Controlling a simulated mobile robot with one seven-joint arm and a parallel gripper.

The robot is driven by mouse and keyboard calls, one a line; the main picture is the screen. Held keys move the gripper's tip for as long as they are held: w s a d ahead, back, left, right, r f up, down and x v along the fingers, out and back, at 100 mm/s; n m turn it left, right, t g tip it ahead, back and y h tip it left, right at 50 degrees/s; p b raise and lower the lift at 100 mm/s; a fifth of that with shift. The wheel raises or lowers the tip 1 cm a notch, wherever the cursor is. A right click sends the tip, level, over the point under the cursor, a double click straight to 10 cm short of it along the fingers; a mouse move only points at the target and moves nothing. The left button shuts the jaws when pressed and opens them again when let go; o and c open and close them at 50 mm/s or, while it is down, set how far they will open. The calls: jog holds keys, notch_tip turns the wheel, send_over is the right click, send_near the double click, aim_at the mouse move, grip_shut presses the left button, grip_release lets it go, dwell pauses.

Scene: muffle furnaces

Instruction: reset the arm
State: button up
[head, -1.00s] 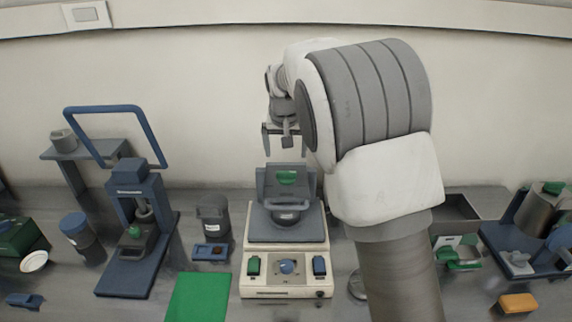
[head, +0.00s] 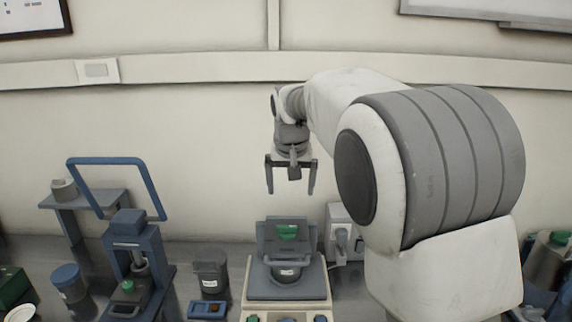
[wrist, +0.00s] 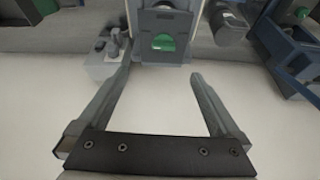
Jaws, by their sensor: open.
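My gripper (head: 291,190) is in the upper middle of the head view, in front of the wall. It hangs above the beige bench device with its jaws apart and nothing between them. In the wrist view my gripper (wrist: 161,84) also shows two spread fingers with bare wall between them. My arm bends in from the right of the head view and covers part of the bench there.
Below stands the beige device (head: 287,289) with a grey plate, a dark container (head: 286,273) and a raised grey panel with a green mark. A blue press (head: 137,250) with a tall handle stands left. Air around the gripper is free.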

jog(key=s+d+r, duration=0.2)
jog(key=s+d, duration=0.3)
jog(key=s, duration=0.3)
jog(key=s+d+r, duration=0.2)
jog(key=s+d, duration=0.2)
jog(key=s, duration=0.4)
jog(key=s+d+f, duration=0.2)
jog(key=s+f, duration=0.1)
jog(key=s, duration=0.5)
jog(key=s+d+f+t, duration=0.1)
jog(key=s+d+f, duration=0.1)
jog(key=s, duration=0.7)
jog(key=shift+s+f, duration=0.3)
jog(key=shift+f, duration=0.2)
